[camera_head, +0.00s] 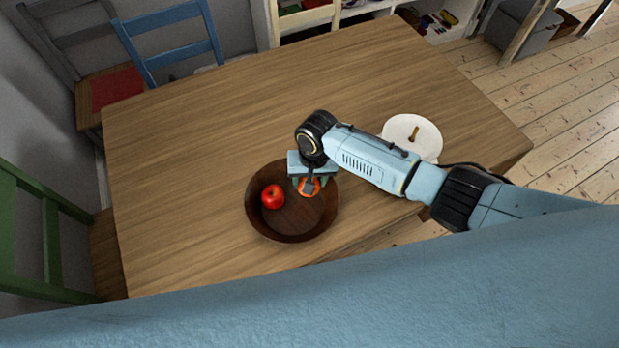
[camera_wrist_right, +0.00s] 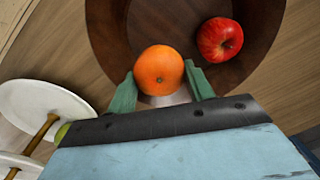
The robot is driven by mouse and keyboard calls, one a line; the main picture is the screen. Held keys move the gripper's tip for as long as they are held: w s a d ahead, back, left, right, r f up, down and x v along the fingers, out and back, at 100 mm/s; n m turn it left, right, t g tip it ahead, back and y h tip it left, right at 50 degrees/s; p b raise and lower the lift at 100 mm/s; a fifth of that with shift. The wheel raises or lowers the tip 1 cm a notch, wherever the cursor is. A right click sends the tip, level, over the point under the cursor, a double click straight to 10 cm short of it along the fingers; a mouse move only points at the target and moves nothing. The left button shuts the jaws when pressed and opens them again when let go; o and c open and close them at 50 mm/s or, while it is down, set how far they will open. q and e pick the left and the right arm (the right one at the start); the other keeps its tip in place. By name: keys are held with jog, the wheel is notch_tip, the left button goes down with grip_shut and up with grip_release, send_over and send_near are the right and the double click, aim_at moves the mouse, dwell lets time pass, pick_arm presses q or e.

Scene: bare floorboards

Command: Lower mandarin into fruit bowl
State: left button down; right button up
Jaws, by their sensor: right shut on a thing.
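An orange mandarin (camera_head: 309,187) is held by my right gripper (camera_head: 308,184) over the right part of the dark wooden fruit bowl (camera_head: 290,225). In the right wrist view the mandarin (camera_wrist_right: 159,70) sits between the two green fingers of the gripper (camera_wrist_right: 161,88), with the bowl (camera_wrist_right: 125,40) behind it. A red apple (camera_head: 272,196) lies in the left part of the bowl, and the apple (camera_wrist_right: 220,39) is apart from the mandarin. I cannot tell whether the mandarin touches the bowl's bottom. My left gripper is not in view.
The bowl stands near the front edge of a wooden table (camera_head: 200,140). A white tiered stand (camera_head: 412,130) is right of the bowl, beneath my arm; a green round thing (camera_wrist_right: 62,133) shows beside it. Chairs stand at the left. The table's far part is clear.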

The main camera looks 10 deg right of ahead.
jog(key=shift+f+b, duration=1.9)
jog(key=shift+f, duration=0.9)
dwell(1.0)
jog(key=o, duration=1.1)
jog(key=r+p, duration=0.1)
jog(key=r, duration=0.3)
jog(key=r+p, duration=0.1)
jog(key=r, duration=0.4)
jog(key=d+r, duration=0.1)
jog(key=r, duration=0.3)
jog(key=shift+r+p, duration=0.3)
jog(key=shift+p, duration=0.1)
jog(key=shift+s, duration=0.1)
